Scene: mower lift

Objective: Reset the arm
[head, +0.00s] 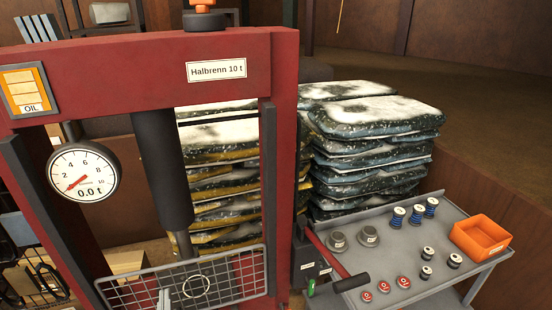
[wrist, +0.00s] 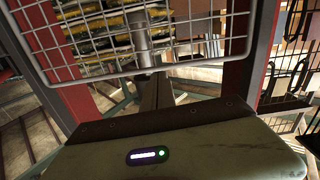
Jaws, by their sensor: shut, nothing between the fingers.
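In the wrist view the shut fingers (wrist: 158,92) point forward below the mesh guard (wrist: 185,60). The red press frame (head: 150,75) carries a "Halbrenn 10 t" label. Its dark cylinder (head: 163,170) hangs down behind the guard. The round gauge (head: 83,173) reads 0.0 t. Most of my arm is outside the head view.
A grey cart (head: 385,255) at right holds blue and red-topped parts, grey weights and an orange bin (head: 481,238). A lever with a black grip (head: 350,283) reaches toward the cart's front. Stacked sacks (head: 365,150) stand behind. A dark wire rack (head: 38,280) is at lower left.

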